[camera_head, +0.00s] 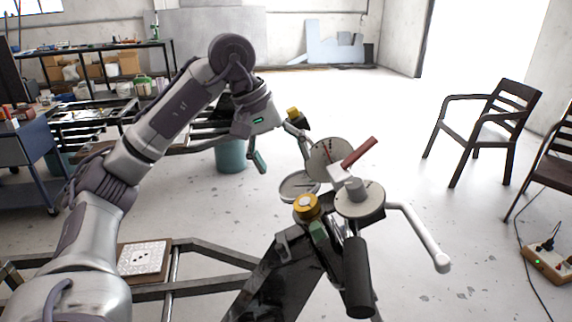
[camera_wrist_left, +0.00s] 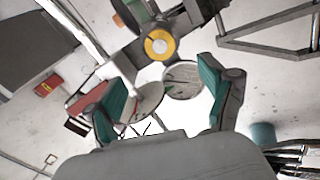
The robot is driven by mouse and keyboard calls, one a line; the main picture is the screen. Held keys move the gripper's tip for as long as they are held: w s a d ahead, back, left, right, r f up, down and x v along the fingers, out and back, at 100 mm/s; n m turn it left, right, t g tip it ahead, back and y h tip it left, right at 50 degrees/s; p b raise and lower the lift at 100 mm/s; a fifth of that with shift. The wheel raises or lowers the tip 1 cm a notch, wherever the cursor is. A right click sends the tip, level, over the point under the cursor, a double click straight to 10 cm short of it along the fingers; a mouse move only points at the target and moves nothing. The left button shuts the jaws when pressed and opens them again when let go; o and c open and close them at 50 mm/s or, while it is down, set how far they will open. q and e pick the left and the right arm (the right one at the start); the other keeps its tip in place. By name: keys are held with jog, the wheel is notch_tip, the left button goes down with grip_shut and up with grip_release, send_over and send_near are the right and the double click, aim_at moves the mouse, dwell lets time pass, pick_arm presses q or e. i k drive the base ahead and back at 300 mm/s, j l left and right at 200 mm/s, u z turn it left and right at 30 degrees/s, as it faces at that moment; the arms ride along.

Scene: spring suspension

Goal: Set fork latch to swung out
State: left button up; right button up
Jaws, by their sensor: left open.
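A spring suspension rig stands at the centre of the head view. It has an upright grey disc (camera_head: 326,157) with a dark red bar (camera_head: 359,152) at its right, and a flat disc (camera_head: 360,200) with a grey cylinder. A yellow knob (camera_head: 306,206) sits in front; a yellow knob also shows in the wrist view (camera_wrist_left: 159,45). Which part is the fork latch, I cannot tell for sure. My left gripper (camera_head: 281,152) is open behind and left of the upright disc. Its teal fingers are apart in the wrist view (camera_wrist_left: 165,103), with discs seen beyond them. My right gripper is out of view.
A white bent tube (camera_head: 421,236) and a black grip (camera_head: 356,278) stick out from the rig at the right and front. A teal bin (camera_head: 231,156) stands behind. Chairs (camera_head: 486,127) and a power strip (camera_head: 549,262) are at the right. Floor between is clear.

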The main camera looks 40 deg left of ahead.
aim_at(281, 248)
jog(key=k+l, duration=1.2)
jog(key=l, duration=0.1)
